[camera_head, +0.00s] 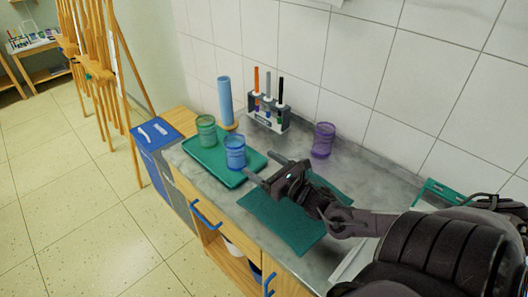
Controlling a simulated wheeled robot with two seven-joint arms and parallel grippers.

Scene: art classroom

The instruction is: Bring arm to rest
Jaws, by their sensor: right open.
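My right gripper (268,175) is open and empty. Its arm comes in from the lower right and reaches over the grey counter (302,155). The two fingers point left, toward the green tray, above the back edge of a dark green mat (284,226). A blue cup (235,153) and a green cup (206,131) stand upright on the green tray (213,170). The blue cup is just left of my right gripper, apart from it. My left gripper is not in view.
A purple cup (323,139) stands near the tiled wall. A rack (267,117) holds several markers. A blue cylinder (225,101) stands behind the tray. A blue bin (158,135) is at the counter's left end. Wooden easels (99,75) stand farther left, with open floor before them.

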